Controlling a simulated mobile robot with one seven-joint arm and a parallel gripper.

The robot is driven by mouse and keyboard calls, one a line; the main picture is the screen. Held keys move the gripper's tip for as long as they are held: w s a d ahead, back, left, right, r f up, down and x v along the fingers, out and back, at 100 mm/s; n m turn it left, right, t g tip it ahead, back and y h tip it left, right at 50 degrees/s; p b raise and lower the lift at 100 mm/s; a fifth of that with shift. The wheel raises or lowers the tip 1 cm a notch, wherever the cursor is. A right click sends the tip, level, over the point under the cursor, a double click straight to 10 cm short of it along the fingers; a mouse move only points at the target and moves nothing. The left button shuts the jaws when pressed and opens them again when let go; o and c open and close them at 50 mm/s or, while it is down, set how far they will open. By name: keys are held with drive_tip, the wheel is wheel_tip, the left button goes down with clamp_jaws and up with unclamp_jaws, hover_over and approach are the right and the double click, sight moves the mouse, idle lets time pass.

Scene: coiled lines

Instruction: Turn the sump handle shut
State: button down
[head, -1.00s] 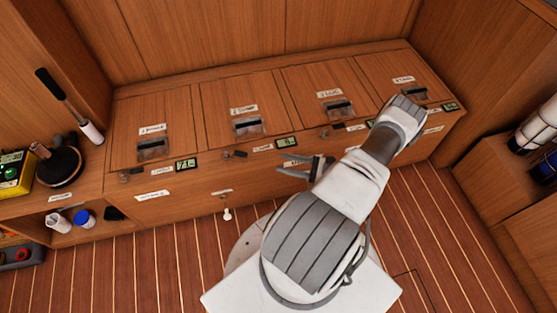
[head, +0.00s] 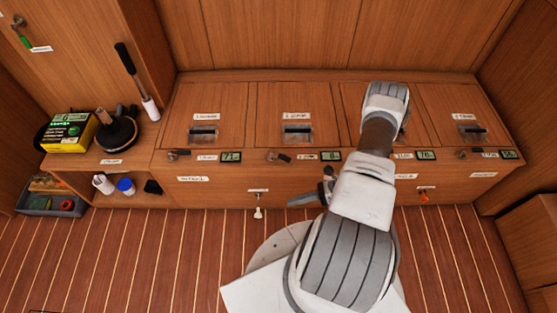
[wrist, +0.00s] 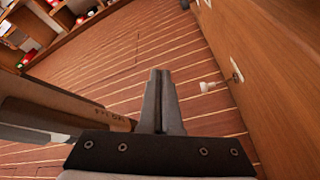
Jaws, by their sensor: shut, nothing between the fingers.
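A row of lidded lockers (head: 225,100) shows in the head view. Small levers stand along its front edge: left lever (head: 179,154), second lever (head: 279,156) and right lever (head: 461,153). The second lid's label (head: 297,115) may read SUMP, but is too small to be sure. A white knob (head: 258,212) hangs low on the front; a white knob on a stem also shows in the wrist view (wrist: 206,86). My gripper (head: 291,202) is shut and empty, pointing left before the front, right of the knob. In the wrist view its fingertips (wrist: 160,72) meet. My arm hides part of the third section.
An orange fitting (head: 424,196) is low on the front at right. The left shelf holds a yellow box (head: 70,132) and a dark round object with a handle (head: 116,134). Cups (head: 104,184) sit below. The planked floor (head: 170,255) at left is clear.

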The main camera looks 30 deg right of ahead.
sight(279, 156)
drive_tip(key=s+a+g+h+p, duration=0.1)
drive_tip(key=s+a+g+h, duration=0.35)
drive_tip(key=g, duration=0.45)
drive_tip(key=w+a+r+t+h+p, duration=0.1)
drive_tip(key=w+a+r+t+h, duration=0.1)
drive_tip(key=w+r+h, duration=0.55)
drive_tip(key=w+a+r+t+h+p, duration=0.2)
drive_tip(key=w+a+r+h, duration=0.1)
drive_tip(key=w+r+h, duration=0.45)
drive_tip(key=shift+h, duration=0.55)
drive_tip(key=b+x, duration=0.1)
drive_tip(key=x, duration=0.3)
drive_tip(key=w+b+x, duration=0.1)
drive_tip(key=x, duration=0.3)
drive_tip(key=w+b+x, duration=0.1)
drive_tip(key=b+x, duration=0.1)
drive_tip(key=x, duration=0.2)
drive_tip(key=shift+w+d, duration=0.15)
drive_tip(key=shift+d, duration=0.4)
drive_tip(key=shift+w+d+r+n, duration=0.1)
drive_tip(key=shift+w+d+n, duration=0.2)
drive_tip(key=shift+w+d, duration=0.15)
